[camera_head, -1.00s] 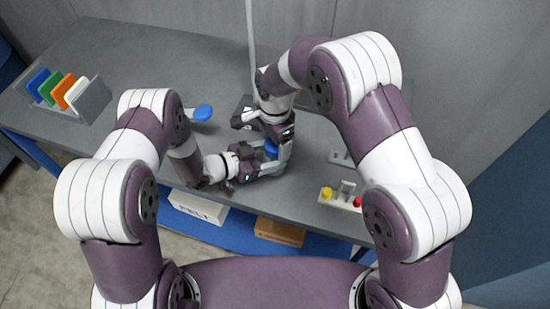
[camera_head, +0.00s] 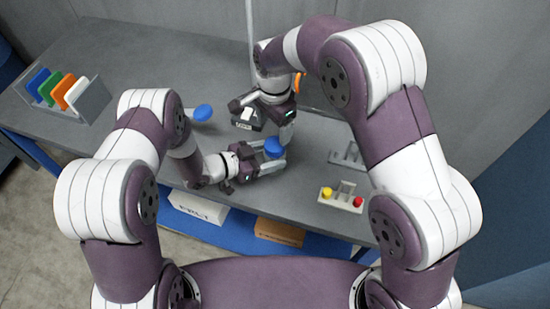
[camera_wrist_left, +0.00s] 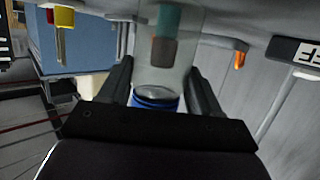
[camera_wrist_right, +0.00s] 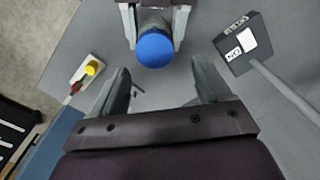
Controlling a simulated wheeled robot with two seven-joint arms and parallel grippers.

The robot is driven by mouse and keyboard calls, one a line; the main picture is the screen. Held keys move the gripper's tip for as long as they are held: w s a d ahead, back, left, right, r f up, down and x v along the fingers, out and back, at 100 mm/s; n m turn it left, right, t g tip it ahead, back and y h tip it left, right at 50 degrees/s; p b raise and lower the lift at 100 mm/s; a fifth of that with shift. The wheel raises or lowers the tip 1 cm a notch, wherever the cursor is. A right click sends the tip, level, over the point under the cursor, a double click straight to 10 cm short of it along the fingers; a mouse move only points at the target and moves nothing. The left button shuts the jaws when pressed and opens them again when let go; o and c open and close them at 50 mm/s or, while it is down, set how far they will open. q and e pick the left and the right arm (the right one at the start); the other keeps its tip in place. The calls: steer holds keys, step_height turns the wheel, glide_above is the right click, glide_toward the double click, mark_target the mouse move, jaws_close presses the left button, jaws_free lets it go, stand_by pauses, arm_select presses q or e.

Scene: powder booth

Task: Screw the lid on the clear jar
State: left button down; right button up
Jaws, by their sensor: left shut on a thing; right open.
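The clear jar (camera_wrist_left: 180,58) stands between the fingers of my left gripper (camera_wrist_left: 158,78), which is shut on it, with brownish and teal shapes showing through its wall. The blue lid (camera_head: 273,146) sits on the jar's mouth; it also shows in the left wrist view (camera_wrist_left: 155,101) and the right wrist view (camera_wrist_right: 154,48). I cannot tell how tight it is. My right gripper (camera_wrist_right: 161,78) is open and empty, its fingers apart from the lid. In the head view it is just behind and above the jar, and the jar body is mostly hidden by my left gripper.
A black labelled box (camera_wrist_right: 242,45) with a pole stands behind the jar. A small stand with yellow and red knobs (camera_head: 341,197) and a grey rack (camera_head: 347,155) lie to the right. A blue disc (camera_head: 202,112) and a holder with coloured panels (camera_head: 92,102) are left.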

mark_target(275, 144)
steer(key=n, duration=0.2)
steer(key=r+n, duration=0.1)
steer(key=n, duration=0.3)
steer(key=shift+r, duration=0.25)
steer(key=n, duration=0.3)
steer(key=shift+s+r+n, duration=0.1)
steer(key=shift+r+n, duration=0.05)
steer(key=shift+n, duration=0.25)
steer(key=n, duration=0.5)
steer(key=shift+s+d+n, duration=0.1)
steer(key=shift+s+n, duration=0.1)
steer(key=shift+n, duration=0.1)
steer(key=shift+f, duration=3.95)
steer(key=c, duration=1.1)
